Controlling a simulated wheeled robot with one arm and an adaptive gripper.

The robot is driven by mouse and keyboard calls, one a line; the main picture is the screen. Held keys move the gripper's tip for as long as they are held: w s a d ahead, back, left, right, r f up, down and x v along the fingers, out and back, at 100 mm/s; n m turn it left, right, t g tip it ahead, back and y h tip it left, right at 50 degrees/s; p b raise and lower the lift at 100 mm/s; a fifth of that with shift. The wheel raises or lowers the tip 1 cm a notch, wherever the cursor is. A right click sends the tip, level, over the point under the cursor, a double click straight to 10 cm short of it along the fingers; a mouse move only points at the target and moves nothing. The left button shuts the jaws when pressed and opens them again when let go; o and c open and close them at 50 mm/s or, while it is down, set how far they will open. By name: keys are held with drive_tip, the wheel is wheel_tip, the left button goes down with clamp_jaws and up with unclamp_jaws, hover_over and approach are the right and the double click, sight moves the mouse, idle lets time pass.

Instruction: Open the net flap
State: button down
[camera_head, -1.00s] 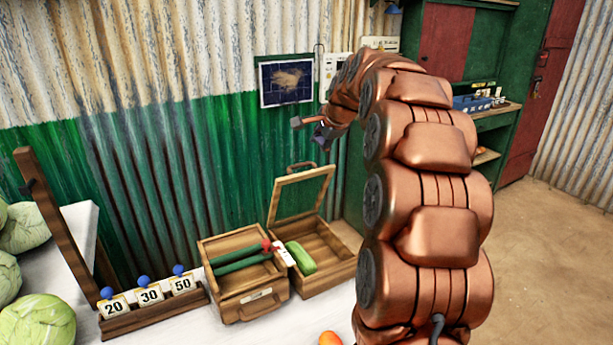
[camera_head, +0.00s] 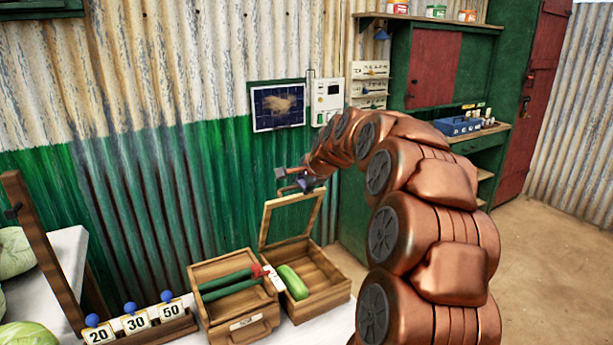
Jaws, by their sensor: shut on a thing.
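The net flap (camera_head: 263,228) is a wooden frame hinged at the back of the right wooden crate (camera_head: 318,302). It stands raised, roughly upright, and the wall shows through it. My gripper (camera_head: 297,182) is at the flap's top edge, shut on it. The fingers cover part of that edge, so the exact grip is hard to see. A green cucumber-like vegetable (camera_head: 290,282) lies in the open crate below.
A second crate (camera_head: 240,325) with green, red-ended items stands left of it. Number cards (camera_head: 135,322) and cabbages (camera_head: 15,250) are further left. The corrugated wall (camera_head: 190,190) is close behind. Open floor (camera_head: 540,260) lies to the right.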

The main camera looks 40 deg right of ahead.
sight(293, 188)
drive_tip(key=shift+p+x, duration=0.3)
drive_tip(key=shift+x, duration=1.6)
drive_tip(key=shift+a, duration=0.1)
drive_tip(key=shift+w, duration=0.1)
drive_tip(key=shift+w+d+r+p, duration=0.2)
drive_tip(key=shift+w+r+p, duration=0.15)
drive_tip(key=shift+p, duration=0.2)
drive_tip(key=shift+w+d+r+g+p, duration=0.15)
drive_tip(key=shift+w+g+p, duration=0.25)
drive_tip(key=shift+w+p, duration=0.25)
drive_tip(key=shift+w+r+g+p, duration=0.1)
drive_tip(key=shift+w+g+p, duration=0.4)
drive_tip(key=shift+w+p, duration=0.5)
